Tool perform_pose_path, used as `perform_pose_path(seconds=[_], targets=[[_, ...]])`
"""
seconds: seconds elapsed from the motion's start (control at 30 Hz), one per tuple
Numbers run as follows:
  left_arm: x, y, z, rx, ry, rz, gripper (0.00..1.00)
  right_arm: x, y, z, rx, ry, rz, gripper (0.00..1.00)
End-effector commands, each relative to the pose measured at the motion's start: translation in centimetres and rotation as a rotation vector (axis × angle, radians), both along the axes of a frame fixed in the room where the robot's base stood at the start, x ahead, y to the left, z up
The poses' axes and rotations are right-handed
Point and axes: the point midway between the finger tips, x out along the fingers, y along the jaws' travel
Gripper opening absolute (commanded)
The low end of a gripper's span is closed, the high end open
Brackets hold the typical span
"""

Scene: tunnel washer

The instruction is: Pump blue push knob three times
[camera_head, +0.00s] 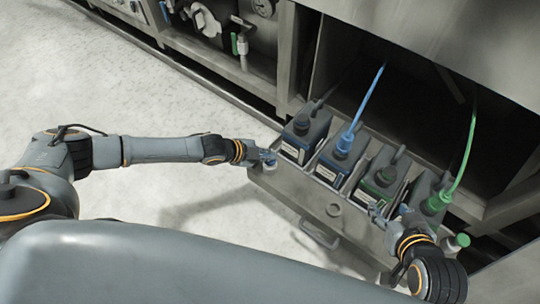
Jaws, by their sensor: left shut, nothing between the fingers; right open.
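The blue push knob (269,157) sits above a small pale base at the left end of the grey metal tray (292,191). It is small and partly covered by my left gripper (260,153), which is shut with nothing held. The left gripper is right at the knob; I cannot tell whether it touches it or how far the knob is pressed. My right gripper (378,212) is open and empty, over the tray's front edge near the right canisters. A green knob (460,240) on a pale base stands at the tray's right end.
Several dark canisters stand in a row in the tray. A blue hose (370,95) and a green hose (466,150) rise from two of them into the machine's open bay. A handle (319,235) is on the tray front. The pale floor (130,90) at left is clear.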

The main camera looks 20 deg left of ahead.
Motion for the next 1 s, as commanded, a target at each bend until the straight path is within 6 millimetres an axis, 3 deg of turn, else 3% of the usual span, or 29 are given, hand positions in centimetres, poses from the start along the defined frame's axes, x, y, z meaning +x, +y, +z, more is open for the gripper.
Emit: perform_pose_path(seconds=[1.0], targets=[[-0.15,0.08,-0.66,0.003,0.005,0.001,0.0,0.96,0.35,0.72,0.013,-0.061,0.004,0.57]])
